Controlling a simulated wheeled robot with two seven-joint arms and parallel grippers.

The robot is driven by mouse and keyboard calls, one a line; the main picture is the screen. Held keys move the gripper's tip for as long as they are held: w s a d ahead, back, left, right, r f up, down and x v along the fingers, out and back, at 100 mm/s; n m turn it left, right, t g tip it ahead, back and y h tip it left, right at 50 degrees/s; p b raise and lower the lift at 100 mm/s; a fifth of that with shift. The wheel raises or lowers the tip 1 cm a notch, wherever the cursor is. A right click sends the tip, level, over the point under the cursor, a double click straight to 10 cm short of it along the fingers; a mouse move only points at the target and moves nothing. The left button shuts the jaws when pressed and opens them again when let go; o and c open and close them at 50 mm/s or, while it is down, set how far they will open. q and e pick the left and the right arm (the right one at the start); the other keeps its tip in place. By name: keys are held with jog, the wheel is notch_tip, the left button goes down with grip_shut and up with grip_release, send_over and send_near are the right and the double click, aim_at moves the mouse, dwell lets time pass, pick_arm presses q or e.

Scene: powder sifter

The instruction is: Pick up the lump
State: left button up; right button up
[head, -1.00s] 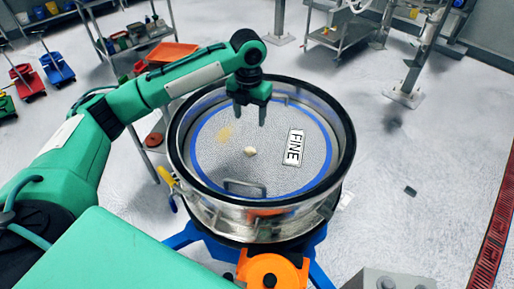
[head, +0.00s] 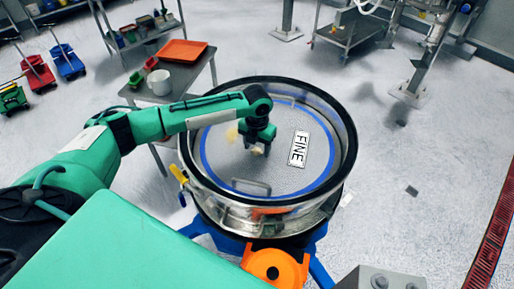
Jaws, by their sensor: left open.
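The lump (head: 257,151) is small and cream-coloured. It lies on the grey mesh of the round sifter (head: 225,168), left of the FINE label. My left gripper (head: 257,149) is down inside the sifter, pointing down, with its fingertips at the lump. The fingers are open and partly cover the lump; whether they touch it I cannot tell. My right gripper is not in view.
The sifter's tall clear wall and black rim (head: 350,130) surround the mesh. A FINE plate (head: 299,149) and a metal handle (head: 250,187) are inside. A side table with an orange tray (head: 182,52) and a white container (head: 159,82) stands behind left.

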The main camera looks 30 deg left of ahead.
pick_arm(q)
jog(key=shift+f, duration=0.25)
jog(key=c, duration=1)
jog(key=shift+c, duration=0.3)
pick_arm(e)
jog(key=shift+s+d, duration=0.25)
